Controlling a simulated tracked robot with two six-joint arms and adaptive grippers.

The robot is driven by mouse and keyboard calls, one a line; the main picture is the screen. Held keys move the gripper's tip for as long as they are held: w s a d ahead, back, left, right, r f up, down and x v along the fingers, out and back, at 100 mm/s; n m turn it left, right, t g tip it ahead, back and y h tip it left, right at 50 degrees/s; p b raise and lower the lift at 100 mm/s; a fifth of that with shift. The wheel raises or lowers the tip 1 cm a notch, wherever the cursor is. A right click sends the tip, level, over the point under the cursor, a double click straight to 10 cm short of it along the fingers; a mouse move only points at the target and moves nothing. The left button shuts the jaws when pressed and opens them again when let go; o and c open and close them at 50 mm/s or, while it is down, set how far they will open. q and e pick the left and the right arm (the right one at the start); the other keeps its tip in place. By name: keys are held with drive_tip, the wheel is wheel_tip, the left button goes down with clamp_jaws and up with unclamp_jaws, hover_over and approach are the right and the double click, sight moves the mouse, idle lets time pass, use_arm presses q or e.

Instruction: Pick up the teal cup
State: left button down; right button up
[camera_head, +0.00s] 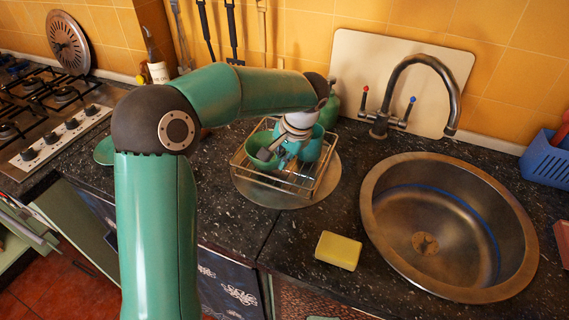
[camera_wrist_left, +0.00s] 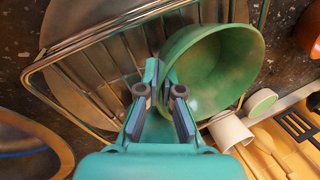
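Nothing is clearly gripped. My right gripper is not in view.
The wire rack (camera_head: 306,191) stands on a round tray (camera_head: 262,195). A yellow sponge (camera_head: 338,250) lies in front, beside the metal sink (camera_head: 377,222). A green bottle (camera_head: 330,108) stands behind the rack. The stove (camera_head: 62,125) is at the left.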

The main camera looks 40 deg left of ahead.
use_arm(q)
drive_tip(key=shift+f, duration=0.6)
drive_tip(key=shift+f, duration=0.1)
drive_tip(key=c, duration=1.3)
unclamp_jaws()
